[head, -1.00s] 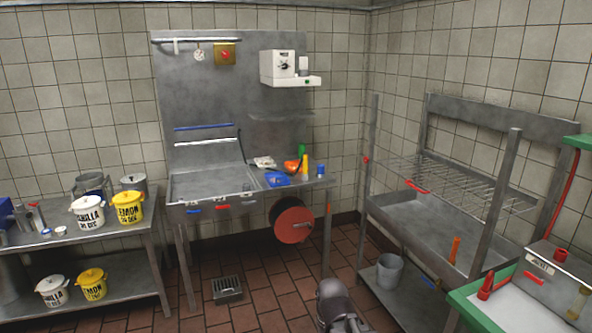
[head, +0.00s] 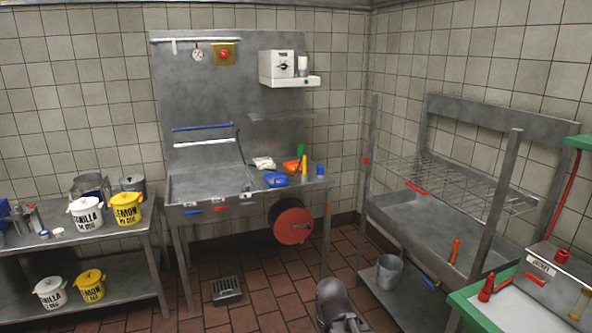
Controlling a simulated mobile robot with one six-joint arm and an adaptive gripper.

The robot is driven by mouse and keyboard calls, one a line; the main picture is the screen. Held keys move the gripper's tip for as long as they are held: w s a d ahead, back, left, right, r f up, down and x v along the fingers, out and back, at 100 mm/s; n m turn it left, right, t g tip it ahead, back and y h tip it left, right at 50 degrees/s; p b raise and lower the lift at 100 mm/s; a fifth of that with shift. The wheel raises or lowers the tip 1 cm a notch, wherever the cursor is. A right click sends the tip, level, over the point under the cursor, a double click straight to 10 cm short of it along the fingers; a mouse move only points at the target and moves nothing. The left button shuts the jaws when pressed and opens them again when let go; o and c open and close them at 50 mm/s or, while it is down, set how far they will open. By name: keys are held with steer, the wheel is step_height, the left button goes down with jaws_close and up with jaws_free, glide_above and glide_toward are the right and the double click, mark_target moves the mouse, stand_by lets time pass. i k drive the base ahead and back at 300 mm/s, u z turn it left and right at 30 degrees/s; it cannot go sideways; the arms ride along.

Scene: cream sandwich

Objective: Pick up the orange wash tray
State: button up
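An orange tray-like object (head: 291,166) lies on the right part of the steel sink bench (head: 312,184) against the back wall. It is small in the head view and partly covered by a blue tray (head: 276,180) in front of it and by bottles to its right. A part of my own arm shows at the bottom middle of the picture. The fingers of my gripper are not in view, so I cannot see whether they hold anything.
A green bottle (head: 301,151), a yellow bottle (head: 304,166) and a blue cup (head: 320,170) crowd the tray's right side. A red hose reel (head: 293,226) hangs under the bench. A steel rack (head: 420,215) stands at right. Tiled floor (head: 265,300) lies open before the bench.

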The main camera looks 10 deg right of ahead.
mark_target(291, 166)
steer(key=z, duration=0.2)
steer(key=i, duration=2.3)
steer(key=u, duration=0.3)
steer(key=i, duration=1.2)
steer(key=u, duration=0.2)
